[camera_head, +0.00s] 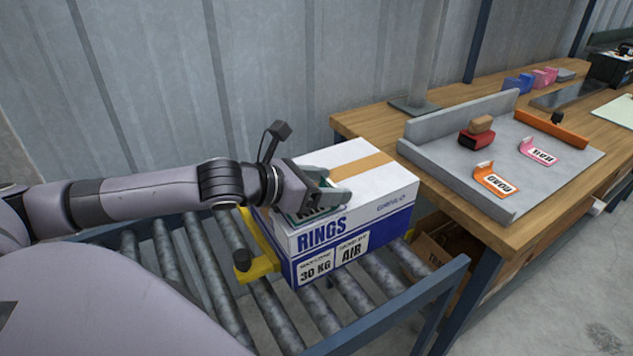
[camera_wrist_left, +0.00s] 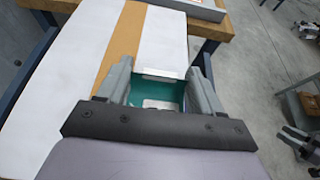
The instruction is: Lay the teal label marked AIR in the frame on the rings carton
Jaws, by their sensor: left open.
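The rings carton (camera_head: 395,205) is white and blue with a tan tape strip and stands on the roller conveyor. The teal label (camera_wrist_left: 165,94) lies at the carton's top face, between my left gripper's fingers in the left wrist view. In the head view a bit of its dark lettering (camera_head: 311,211) shows under the fingers. My left gripper (camera_head: 335,190) is open, low over the near left part of the carton top; it also shows in the left wrist view (camera_wrist_left: 163,76). The frame's outline is hidden by the label and fingers. I cannot tell whether the label lies flat.
A grey tray (camera_head: 440,178) on the wooden bench (camera_head: 375,127) holds an orange label (camera_head: 497,182), a pink label (camera_head: 540,151) and a red block with a brown top (camera_head: 478,133). Conveyor rollers (camera_head: 205,255) are bare left of the carton. A yellow stop (camera_head: 258,266) stands beside it.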

